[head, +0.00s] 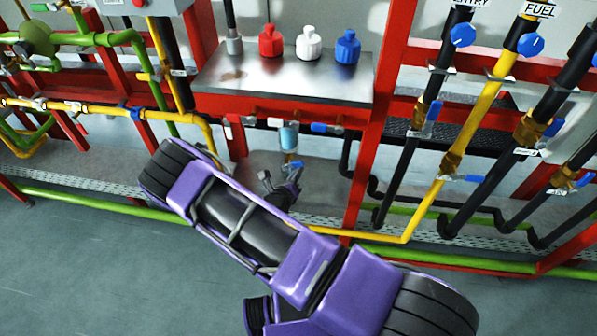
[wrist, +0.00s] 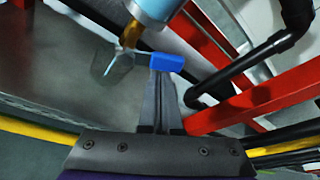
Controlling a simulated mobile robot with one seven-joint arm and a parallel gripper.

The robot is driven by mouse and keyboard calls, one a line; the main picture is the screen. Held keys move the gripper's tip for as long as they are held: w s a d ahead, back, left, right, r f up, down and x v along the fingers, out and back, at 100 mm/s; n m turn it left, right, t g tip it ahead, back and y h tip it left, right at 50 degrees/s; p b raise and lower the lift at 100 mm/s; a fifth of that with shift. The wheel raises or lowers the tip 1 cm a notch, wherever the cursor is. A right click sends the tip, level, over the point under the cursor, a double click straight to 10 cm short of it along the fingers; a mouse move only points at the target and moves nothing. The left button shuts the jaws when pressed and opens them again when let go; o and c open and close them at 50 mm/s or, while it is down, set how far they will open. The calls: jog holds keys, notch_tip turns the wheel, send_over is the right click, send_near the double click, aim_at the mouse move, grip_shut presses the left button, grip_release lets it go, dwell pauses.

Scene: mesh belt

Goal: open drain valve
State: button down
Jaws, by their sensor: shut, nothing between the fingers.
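The drain valve has a small blue lever handle (wrist: 168,62) and a brass body (wrist: 131,33). It sits under a light blue cylinder (wrist: 157,8), which also shows in the head view (head: 289,137). In the head view the blue handle (head: 293,164) shows small, just beyond my gripper (head: 296,174). In the wrist view my gripper (wrist: 161,78) is shut and empty. Its fingertips are at the handle's near side and overlap its lower edge in the picture. I cannot tell whether they touch it. The lever points right, away from the brass body.
A translucent cup (wrist: 112,65) is below the brass outlet. A red frame post (head: 366,130) and black pipes (wrist: 240,70) stand to the right. A steel shelf (head: 283,78) with several coloured bottles is above. Yellow pipe (head: 405,238) runs low in front.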

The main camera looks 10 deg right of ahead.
aim_at(291, 166)
jog(key=n+h, duration=0.1)
jog(key=r+n+b, duration=0.1)
jog(key=n, duration=0.1)
jog(key=shift+w+a+r+n+h, duration=0.1)
jog(key=shift+a+r+n+h, duration=0.2)
jog(key=shift+a+h, duration=0.1)
jog(key=n+b, duration=0.1)
jog(key=n, duration=0.1)
jog(key=a+r+n+h, duration=0.1)
jog(key=n, duration=0.1)
jog(key=shift+w+r+t+b, duration=0.15)
jog(key=shift+w+t+b, duration=0.05)
jog(key=shift+t+b, duration=0.2)
